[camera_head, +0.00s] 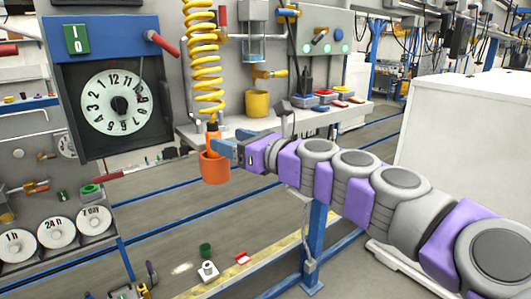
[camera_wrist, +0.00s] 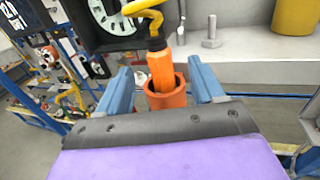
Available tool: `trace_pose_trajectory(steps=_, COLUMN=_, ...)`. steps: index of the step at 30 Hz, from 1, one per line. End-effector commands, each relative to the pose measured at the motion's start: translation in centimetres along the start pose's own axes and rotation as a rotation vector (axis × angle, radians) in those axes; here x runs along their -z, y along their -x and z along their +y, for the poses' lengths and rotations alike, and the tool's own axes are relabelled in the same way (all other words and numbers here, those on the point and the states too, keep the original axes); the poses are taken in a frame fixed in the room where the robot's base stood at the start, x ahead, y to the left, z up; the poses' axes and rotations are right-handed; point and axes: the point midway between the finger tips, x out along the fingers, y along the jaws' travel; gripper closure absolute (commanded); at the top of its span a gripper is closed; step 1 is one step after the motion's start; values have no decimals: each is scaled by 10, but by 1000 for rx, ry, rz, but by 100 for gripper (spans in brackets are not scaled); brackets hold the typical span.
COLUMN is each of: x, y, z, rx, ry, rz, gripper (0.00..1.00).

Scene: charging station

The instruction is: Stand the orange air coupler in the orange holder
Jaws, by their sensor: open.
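The orange air coupler (camera_wrist: 161,72) hangs from the end of a yellow coiled hose (camera_head: 205,60). It stands upright with its lower end inside the orange holder (camera_head: 215,168), a round cup at the edge of the grey shelf. The holder also shows in the wrist view (camera_wrist: 169,101), with its rim around the coupler. My gripper (camera_head: 226,146) is at the coupler from the right in the head view. In the wrist view its two blue fingers (camera_wrist: 162,88) are apart, one on each side of the coupler and holder, with gaps visible.
A dial panel (camera_head: 105,100) with a red handle is left of the hose. The grey shelf (camera_head: 290,122) behind the holder carries a yellow cup (camera_head: 257,103) and several coloured blocks. A bolt (camera_wrist: 211,36) stands on the shelf. A white cabinet (camera_head: 460,135) is at right.

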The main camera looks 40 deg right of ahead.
Motion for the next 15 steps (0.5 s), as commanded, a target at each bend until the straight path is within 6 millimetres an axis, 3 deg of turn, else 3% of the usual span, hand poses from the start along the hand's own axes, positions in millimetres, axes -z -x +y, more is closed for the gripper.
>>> trace_pose_trajectory(steps=15, x=2, y=68, z=-2, rx=3, ry=-1, rz=1, gripper=33)
